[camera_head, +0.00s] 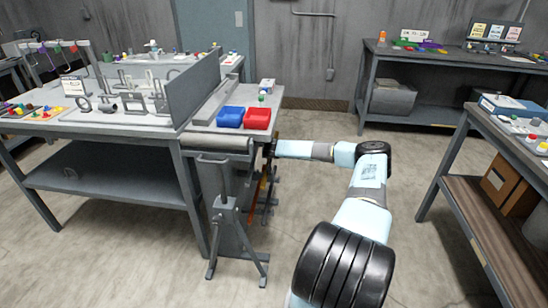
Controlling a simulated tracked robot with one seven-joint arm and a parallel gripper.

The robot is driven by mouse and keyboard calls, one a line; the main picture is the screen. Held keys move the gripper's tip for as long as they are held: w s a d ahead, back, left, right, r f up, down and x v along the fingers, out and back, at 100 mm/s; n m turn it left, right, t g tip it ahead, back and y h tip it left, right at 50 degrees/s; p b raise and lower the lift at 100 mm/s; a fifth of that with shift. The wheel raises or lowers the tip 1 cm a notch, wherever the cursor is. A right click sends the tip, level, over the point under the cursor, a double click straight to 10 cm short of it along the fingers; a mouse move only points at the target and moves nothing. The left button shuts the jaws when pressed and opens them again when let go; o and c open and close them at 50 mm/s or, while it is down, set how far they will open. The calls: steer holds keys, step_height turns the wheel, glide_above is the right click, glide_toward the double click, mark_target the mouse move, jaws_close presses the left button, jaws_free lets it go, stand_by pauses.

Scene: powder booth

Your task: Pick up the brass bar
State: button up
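I cannot clearly make out a brass bar. A thin orange-yellow upright strip (263,187) shows low beside the right end of the grey bench, near my gripper; it is too small to identify. My arm reaches from the bottom of the view up and then left. My gripper (270,149) is at its far end, dark and small, close to the right side of the bench. Its fingers are too small and partly hidden to tell whether they are open or shut, or whether they touch anything.
A grey roller stand (226,215) stands before the bench. Red (257,118) and blue (230,117) bins sit on the bench top (205,112). A table with metal parts (60,126) is left; workbenches stand at the back right (410,58) and right (500,130). The floor between is clear.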

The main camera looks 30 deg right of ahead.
jaws_close()
steer(key=shift+r, duration=0.15)
stand_by(0.4)
